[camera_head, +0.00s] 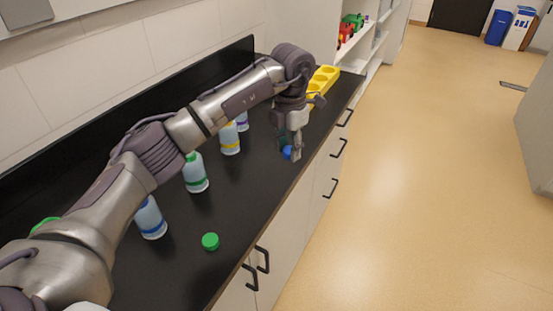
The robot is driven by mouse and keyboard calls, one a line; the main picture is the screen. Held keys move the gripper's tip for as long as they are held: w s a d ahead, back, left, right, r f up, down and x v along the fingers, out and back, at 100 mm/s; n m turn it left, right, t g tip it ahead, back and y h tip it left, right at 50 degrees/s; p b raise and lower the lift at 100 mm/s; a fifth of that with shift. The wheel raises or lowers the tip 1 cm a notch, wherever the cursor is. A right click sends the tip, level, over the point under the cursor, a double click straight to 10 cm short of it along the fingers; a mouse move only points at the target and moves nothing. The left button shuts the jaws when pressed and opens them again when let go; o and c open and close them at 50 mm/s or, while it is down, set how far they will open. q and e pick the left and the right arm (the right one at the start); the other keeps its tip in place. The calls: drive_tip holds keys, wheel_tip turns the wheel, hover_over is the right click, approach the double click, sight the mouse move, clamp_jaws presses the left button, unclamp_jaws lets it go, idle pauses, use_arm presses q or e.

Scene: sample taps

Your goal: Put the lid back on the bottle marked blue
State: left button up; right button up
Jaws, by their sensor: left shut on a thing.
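The bottle marked blue (150,220) is pale with a blue band and stands upright on the black counter. Its top is hidden behind my left arm, so I cannot tell whether it is open. My left gripper (291,150) is far to its right, pointing down near the counter's front edge. It is shut on a small blue lid (287,152), partly hidden by the fingers. I cannot tell whether the lid touches the counter. My right gripper is not in view.
Bottles with green (196,178), yellow (230,143) and purple (242,123) bands stand along the counter (250,190). A loose green lid (210,241) lies near the front edge. A yellow rack (324,76) stands at the far end. The counter between green lid and gripper is clear.

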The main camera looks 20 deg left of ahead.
use_arm(q)
drive_tip(key=shift+w+d+r, duration=0.1)
drive_tip(key=shift+w+d, duration=0.05)
idle(0.3)
drive_tip(key=shift+s+f+m, duration=0.25)
drive_tip(key=shift+s+m, duration=0.35)
drive_tip(key=shift+m, duration=0.5)
drive_tip(key=s+f+m, duration=0.2)
drive_tip(key=s+m, duration=0.9)
drive_tip(key=m, duration=0.2)
drive_tip(key=s+a+f+m, duration=0.1)
drive_tip(key=s+f+m, duration=0.2)
drive_tip(key=s+m, duration=0.8)
drive_tip(key=m, duration=0.3)
drive_tip(key=shift+s+m, duration=0.3)
